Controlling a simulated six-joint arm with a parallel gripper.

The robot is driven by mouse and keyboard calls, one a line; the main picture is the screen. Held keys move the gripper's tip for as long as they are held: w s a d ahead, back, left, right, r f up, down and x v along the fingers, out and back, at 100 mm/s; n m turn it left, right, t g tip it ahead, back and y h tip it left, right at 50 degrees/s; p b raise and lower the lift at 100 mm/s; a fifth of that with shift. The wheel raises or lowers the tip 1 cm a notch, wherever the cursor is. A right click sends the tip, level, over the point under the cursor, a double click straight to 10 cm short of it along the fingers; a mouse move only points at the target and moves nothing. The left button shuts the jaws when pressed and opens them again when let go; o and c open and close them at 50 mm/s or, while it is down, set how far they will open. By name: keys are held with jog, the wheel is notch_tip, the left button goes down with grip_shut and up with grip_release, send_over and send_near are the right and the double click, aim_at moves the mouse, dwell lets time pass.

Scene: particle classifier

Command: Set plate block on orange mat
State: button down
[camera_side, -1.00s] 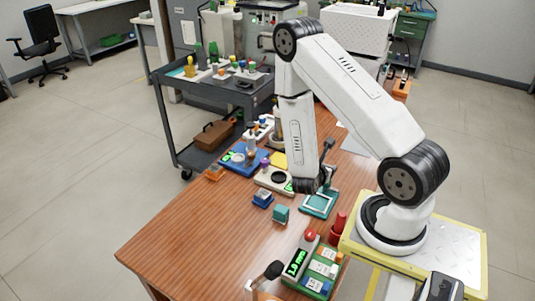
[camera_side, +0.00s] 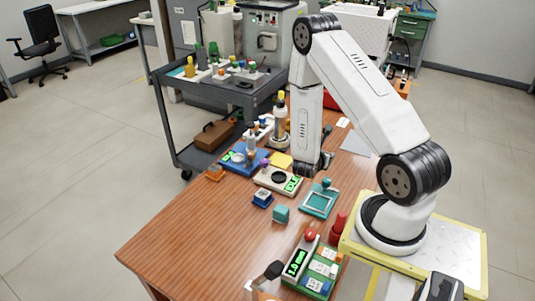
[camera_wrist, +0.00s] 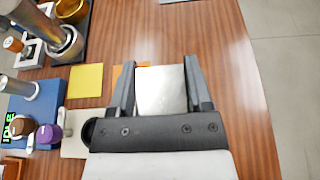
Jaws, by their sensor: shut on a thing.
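In the wrist view my gripper (camera_wrist: 160,64) is shut on a pale silver plate block (camera_wrist: 161,92), which sits between its two dark fingers. In the side view my gripper (camera_side: 313,166) is low over the table's far part, and neither the block nor the orange mat can be made out there.
A yellow mat (camera_wrist: 86,80) lies left of the orange one. A cream device with a black disc (camera_side: 278,179) and a blue device (camera_side: 243,159) stand nearby. A teal frame (camera_side: 320,201) lies nearer the front. Bare wood (camera_wrist: 235,75) is free on the right.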

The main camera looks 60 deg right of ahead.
jog(key=w+d+f, duration=0.2)
jog(key=w+f, duration=0.1)
jog(key=w+d+f, duration=0.3)
jog(key=shift+w+d+f, duration=0.15)
jog(key=shift+w+d, duration=0.05)
jog(key=shift+d, duration=0.1)
jog(key=shift+w+d+f, duration=0.4)
jog(key=shift+w+f, duration=0.05)
jog(key=shift+f, duration=0.25)
jog(key=shift+w+d+f, duration=0.2)
jog(key=shift+f, duration=1.6)
jog(key=shift+f, duration=0.3)
grip_release()
jog(key=shift+f, duration=0.1)
jog(key=shift+s+a, duration=0.1)
